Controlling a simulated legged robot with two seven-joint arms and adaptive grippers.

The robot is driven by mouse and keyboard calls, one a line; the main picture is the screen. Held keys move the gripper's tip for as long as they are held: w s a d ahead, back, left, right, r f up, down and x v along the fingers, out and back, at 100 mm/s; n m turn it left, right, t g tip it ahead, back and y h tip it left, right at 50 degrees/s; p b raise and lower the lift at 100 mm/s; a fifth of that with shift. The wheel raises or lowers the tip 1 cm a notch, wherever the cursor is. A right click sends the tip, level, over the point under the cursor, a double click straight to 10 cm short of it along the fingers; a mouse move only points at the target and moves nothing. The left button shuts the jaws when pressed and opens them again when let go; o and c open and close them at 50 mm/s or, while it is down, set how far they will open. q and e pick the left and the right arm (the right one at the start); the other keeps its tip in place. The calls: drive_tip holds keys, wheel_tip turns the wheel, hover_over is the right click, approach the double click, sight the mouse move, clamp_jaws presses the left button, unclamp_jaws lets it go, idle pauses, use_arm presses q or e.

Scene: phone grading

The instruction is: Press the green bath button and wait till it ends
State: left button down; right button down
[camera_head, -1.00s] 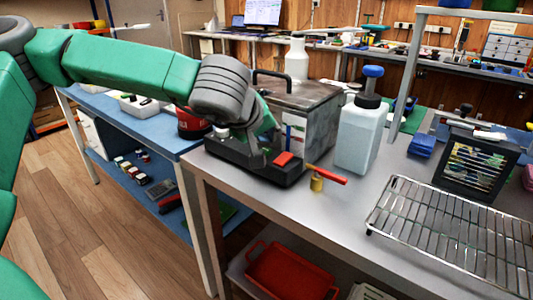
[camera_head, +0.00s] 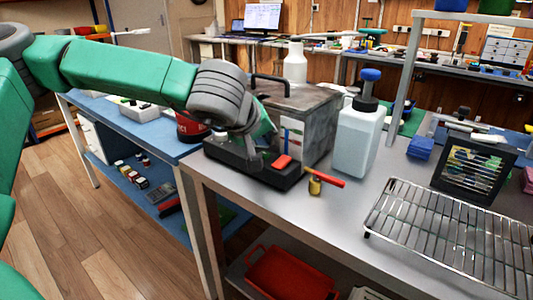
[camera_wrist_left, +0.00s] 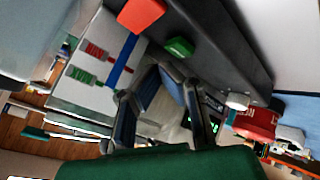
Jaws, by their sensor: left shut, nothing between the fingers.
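The bath is a grey metal box (camera_head: 318,125) with a lid handle, behind a dark control base (camera_head: 225,152). A red button (camera_head: 283,161) shows on the base's right end. In the left wrist view the red button (camera_wrist_left: 141,14) and the green button (camera_wrist_left: 180,47) sit side by side on the dark panel. My left gripper (camera_head: 258,158) is over the base, left of the red button, and hides the green button in the head view. In the wrist view its shut, empty fingertips (camera_wrist_left: 166,76) point toward the green button; contact cannot be told. My right gripper is out of view.
A red-handled tool (camera_head: 327,178) and a small brass cylinder (camera_head: 315,187) are right of the base. A blue-capped bottle (camera_head: 356,140) stands beside the bath. A wire rack (camera_head: 450,230) lies at right. Green lit marks (camera_wrist_left: 213,125) show near the fingers.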

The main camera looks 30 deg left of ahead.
use_arm(q)
drive_tip(key=shift+a+f, duration=0.1)
drive_tip(key=shift+a, duration=0.25)
drive_tip(key=shift+a+f, duration=0.15)
drive_tip(key=shift+d+f+p, duration=0.15)
drive_tip(key=shift+d+p, duration=0.05)
drive_tip(key=shift+p, duration=0.15)
drive_tip(key=shift+d, duration=0.2)
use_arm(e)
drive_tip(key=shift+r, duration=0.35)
